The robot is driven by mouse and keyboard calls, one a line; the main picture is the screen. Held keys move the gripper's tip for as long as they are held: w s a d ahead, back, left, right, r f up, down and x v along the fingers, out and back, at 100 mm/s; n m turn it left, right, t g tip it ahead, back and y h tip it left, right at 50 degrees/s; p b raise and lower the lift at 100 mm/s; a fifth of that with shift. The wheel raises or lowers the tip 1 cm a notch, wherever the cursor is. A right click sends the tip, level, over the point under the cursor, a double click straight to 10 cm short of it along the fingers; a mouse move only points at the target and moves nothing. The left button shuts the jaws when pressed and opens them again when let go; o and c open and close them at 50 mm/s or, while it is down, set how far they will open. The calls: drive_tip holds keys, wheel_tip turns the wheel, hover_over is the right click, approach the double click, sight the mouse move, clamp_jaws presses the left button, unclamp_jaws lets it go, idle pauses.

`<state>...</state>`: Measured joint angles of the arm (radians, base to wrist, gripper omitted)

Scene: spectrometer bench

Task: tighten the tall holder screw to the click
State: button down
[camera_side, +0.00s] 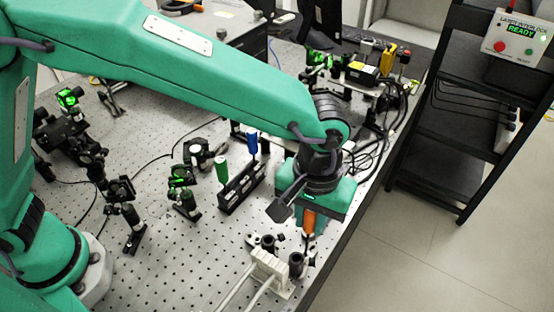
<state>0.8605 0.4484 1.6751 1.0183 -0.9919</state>
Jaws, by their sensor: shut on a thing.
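My gripper (311,206) is at the right front of the bench, pointing down. It is shut on an orange-handled driver (309,222), which hangs roughly upright. Below it, near the bench's front right edge, stand two dark posts or holders, one on the left (268,243) and one on the right (297,264). The driver's lower end is close to these posts, but I cannot tell whether it touches anything. The holder screw is too small to make out, and I cannot tell which holder is the tall one.
A black rack (243,187) holds a green-handled driver (222,172) and a blue-handled one (252,143). A pale block (268,268) with two cables sits beside the posts. Optics mounts (128,207) fill the left. A control box (518,38) reads READY on a black shelf (440,170).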

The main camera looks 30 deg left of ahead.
drive_tip(key=shift+f, duration=0.8)
idle(0.6)
